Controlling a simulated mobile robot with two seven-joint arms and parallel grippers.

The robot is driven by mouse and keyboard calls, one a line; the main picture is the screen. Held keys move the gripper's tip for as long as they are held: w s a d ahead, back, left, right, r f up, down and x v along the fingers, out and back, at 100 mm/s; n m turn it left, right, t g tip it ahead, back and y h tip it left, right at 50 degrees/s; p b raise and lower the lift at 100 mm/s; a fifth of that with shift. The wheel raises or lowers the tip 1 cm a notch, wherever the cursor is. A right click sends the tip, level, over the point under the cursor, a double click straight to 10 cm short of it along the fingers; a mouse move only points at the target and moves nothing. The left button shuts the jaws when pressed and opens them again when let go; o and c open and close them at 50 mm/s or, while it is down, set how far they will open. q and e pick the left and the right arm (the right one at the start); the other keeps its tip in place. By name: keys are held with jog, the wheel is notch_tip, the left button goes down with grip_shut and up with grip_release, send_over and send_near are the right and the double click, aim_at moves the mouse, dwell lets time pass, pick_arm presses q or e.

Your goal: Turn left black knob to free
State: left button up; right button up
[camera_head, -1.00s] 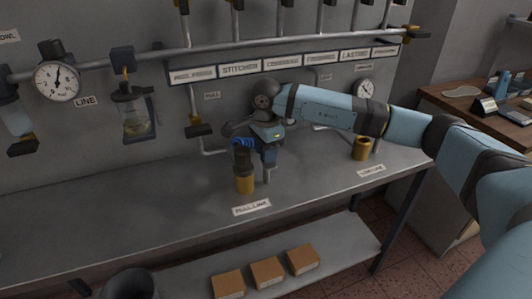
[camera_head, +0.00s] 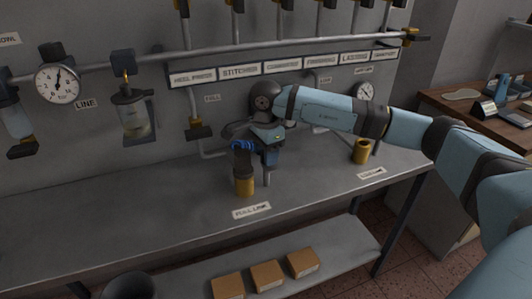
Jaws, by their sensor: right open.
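The left black knob (camera_head: 243,169) sits upright on a brass base (camera_head: 244,187) on the grey bench, behind a white label. My right arm reaches in from the right, and its dark wrist hangs over the knob. My right gripper (camera_head: 242,147) is open, with its blue tips at the top of the knob. I cannot tell whether they touch it. The wrist hides part of the wall behind. My left gripper is not in view.
A second brass fitting (camera_head: 361,151) stands farther right on the bench (camera_head: 130,215). Gauges, a glass bowl (camera_head: 135,115) and pipes line the wall. Several brown boxes lie on the lower shelf (camera_head: 345,255). The bench's left part is clear.

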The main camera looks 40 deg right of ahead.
notch_tip(320, 180, up, 14)
jog(key=shift+f, duration=0.2)
dwell(0.5)
